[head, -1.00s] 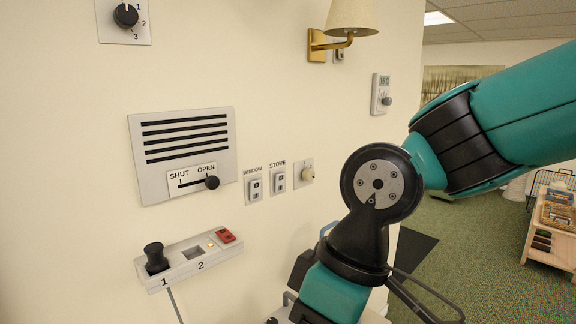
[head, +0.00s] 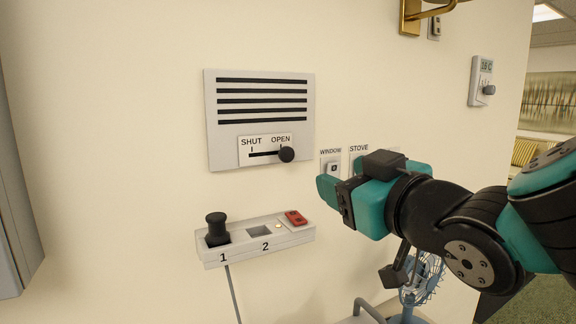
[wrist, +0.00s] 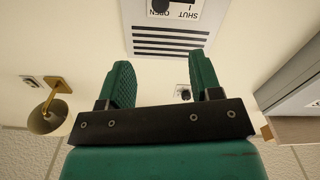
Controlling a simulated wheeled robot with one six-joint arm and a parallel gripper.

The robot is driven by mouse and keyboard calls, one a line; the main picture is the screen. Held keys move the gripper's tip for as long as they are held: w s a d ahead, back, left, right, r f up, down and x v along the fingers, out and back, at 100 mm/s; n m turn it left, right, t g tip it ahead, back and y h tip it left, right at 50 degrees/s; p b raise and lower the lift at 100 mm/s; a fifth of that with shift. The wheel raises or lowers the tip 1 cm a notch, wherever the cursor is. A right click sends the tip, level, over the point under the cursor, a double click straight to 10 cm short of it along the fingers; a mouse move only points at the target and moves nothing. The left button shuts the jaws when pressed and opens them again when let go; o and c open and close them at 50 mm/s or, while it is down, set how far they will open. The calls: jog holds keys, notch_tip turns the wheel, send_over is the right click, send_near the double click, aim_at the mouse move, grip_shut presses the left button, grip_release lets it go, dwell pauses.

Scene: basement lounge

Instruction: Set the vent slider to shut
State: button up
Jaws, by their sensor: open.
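The vent panel (head: 213,140) is a grey plate with dark slots on the cream wall. Below the slots is a white slider strip marked SHUT at left and OPEN at right. Its round black knob (head: 286,154) sits at the OPEN end. In the wrist view the vent panel (wrist: 140,30) shows upside down, with the knob (wrist: 160,5) at the top edge, beyond my fingers. My gripper (head: 330,190) is right of and below the knob, apart from it. In the wrist view its teal fingers (wrist: 164,76) are spread with nothing between them.
A socket box (head: 255,249) below the vent holds a black plug (head: 217,229) and a red switch (head: 296,217). WINDOW and STOVE switches are right of the vent, partly behind my gripper. A blue fan (head: 422,277) stands lower right. A grey panel edges the left.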

aim_at(288, 155)
jog(key=p+x, duration=0.8)
jog(key=p, duration=0.1)
jog(key=p+x, duration=0.8)
jog(key=shift+r+p, duration=0.25)
jog(key=shift+p, duration=0.1)
jog(key=shift+w+a+f+p, duration=0.2)
jog(key=shift+w+p, duration=0.1)
jog(key=shift+w, duration=0.2)
